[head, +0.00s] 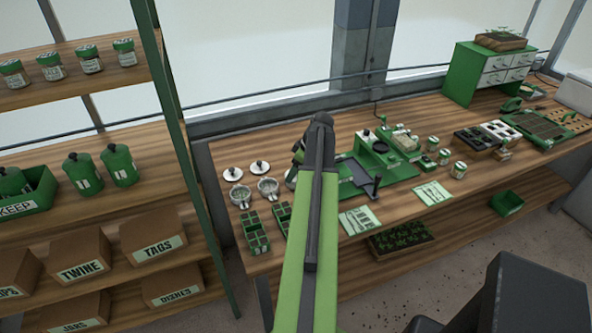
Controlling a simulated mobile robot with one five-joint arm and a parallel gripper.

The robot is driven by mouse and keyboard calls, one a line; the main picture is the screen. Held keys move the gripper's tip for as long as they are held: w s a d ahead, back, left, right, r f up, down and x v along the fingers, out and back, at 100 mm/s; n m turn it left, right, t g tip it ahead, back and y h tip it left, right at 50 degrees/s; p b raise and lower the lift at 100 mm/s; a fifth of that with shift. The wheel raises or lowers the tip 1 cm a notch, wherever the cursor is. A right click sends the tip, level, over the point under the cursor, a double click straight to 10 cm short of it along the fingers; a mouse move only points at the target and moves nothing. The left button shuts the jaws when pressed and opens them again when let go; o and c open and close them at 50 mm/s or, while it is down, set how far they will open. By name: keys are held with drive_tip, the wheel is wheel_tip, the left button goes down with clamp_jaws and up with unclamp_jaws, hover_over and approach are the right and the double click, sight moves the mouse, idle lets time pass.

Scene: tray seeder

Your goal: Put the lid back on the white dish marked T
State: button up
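Two round white lids with dark knobs, a left lid (232,174) and a right lid (260,167), lie on the left part of the wooden bench. Just in front of them stand two small open round dishes, a left dish (240,196) and a right dish (268,187). A third round piece (291,178) shows partly beside my arm. The letters on the dishes are too small to read, so I cannot tell which is T. My gripper (299,151) is mostly hidden behind my green arm, over the bench behind and right of the dishes; its fingers are not clear.
Green seed trays (256,232) sit in front of the dishes. A green seeder machine (378,150) and printed cards (359,220) lie right of my arm. A tall shelf (180,140) with jars and boxes stands close at left.

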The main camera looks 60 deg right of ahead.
idle(0.4)
drive_tip(key=o, duration=1.4)
drive_tip(key=shift+o, duration=0.6)
drive_tip(key=shift+r, duration=0.1)
wheel_tip(320, 180, up, 7)
drive_tip(key=p, duration=0.7)
drive_tip(key=shift+w, duration=0.1)
clamp_jaws()
